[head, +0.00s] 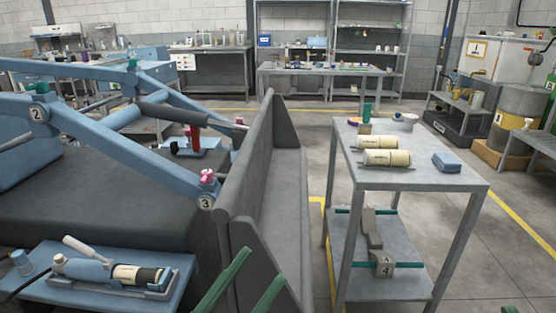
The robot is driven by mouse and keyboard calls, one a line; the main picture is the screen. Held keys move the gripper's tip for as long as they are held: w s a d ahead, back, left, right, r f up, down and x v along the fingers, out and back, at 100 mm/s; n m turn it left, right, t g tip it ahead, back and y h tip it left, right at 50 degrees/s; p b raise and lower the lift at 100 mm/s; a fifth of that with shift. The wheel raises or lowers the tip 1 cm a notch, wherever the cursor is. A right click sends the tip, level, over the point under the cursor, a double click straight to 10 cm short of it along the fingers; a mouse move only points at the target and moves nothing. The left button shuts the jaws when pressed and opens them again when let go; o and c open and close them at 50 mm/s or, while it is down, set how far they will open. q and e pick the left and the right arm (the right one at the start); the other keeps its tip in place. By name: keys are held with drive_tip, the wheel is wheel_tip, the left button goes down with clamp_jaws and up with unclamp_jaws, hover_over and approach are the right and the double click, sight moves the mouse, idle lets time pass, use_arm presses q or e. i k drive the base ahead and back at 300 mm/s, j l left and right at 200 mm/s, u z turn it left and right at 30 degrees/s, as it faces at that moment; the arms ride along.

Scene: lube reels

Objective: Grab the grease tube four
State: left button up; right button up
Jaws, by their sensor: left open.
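Two cream grease tubes with dark print lie side by side on the grey cart top: a far tube (383,142) and a near tube (387,158). No number is readable on either, so I cannot tell which is four. Another cream cylinder (137,274) lies in the blue unit at the lower left. My left gripper (265,265), with two green fingers, is open and empty at the bottom middle. It is left of the cart and well short of the tubes.
The cart top (440,185) also carries a blue box (447,162), a green item (366,112) and a bowl (405,120). A grey part marked 4 (382,264) is on its lower shelf. A grey wall panel (272,210) stands between the blue machine (120,150) and cart.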

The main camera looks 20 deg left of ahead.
sight(127, 275)
drive_tip(key=u, duration=1.65)
